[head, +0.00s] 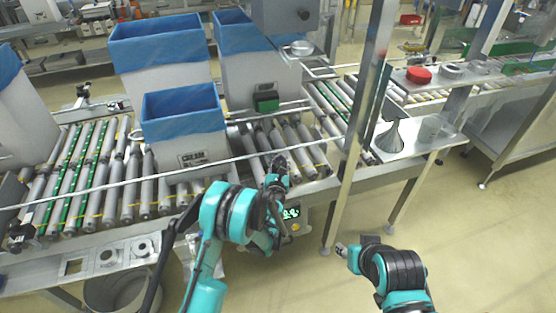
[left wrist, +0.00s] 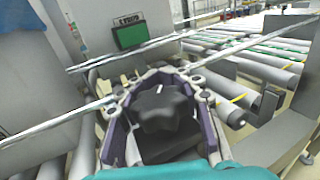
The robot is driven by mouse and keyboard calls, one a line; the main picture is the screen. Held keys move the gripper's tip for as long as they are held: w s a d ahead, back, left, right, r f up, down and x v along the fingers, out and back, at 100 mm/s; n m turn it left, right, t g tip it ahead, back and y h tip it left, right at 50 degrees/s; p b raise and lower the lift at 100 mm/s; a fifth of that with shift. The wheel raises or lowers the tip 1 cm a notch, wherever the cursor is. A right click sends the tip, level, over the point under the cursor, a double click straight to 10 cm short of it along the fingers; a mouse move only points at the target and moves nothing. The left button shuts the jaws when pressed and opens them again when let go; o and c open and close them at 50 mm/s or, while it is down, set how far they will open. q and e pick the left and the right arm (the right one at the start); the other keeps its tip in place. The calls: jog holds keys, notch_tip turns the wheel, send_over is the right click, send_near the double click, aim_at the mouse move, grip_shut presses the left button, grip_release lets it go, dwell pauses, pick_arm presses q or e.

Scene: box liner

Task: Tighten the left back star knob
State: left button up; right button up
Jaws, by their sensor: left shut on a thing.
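A dark star knob (left wrist: 162,108) with a small light mark on top sits between the fingers of my left gripper (left wrist: 160,78) in the left wrist view. The fingers are closed around its sides. In the head view my left gripper (head: 278,168) is at the front side of the roller conveyor, and the knob is hidden there by the gripper. My right gripper (head: 345,250) is low at the right, away from the conveyor, over the floor. Its fingers are too small to read.
Bins with blue liners, one of them in front (head: 183,125), stand on the roller conveyor (head: 120,185). A metal post (head: 362,130) rises right of my left gripper. Thin rails cross near it. A shelf with a funnel (head: 391,138) is at the right.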

pick_arm(q)
jog(key=shift+s+d+m+g+h, duration=0.55)
jog(key=shift+s+m+g+h, duration=0.1)
jog(key=shift+m+g+h, duration=2.25)
jog(key=shift+s+d+m+g+h, duration=0.65)
jog(key=shift+m+g+h, duration=2.1)
jog(key=shift+g, duration=0.7)
jog(key=shift+s+d+m+g+h, duration=0.5)
jog(key=shift+s+m+g+h, duration=0.2)
jog(key=shift+m+g+h, duration=2.15)
jog(key=shift+m+g+y, duration=0.3)
jog(key=shift+m+g, duration=0.1)
jog(key=o, duration=1.3)
notch_tip(320, 180, up, 10)
jog(key=shift+o, duration=0.2)
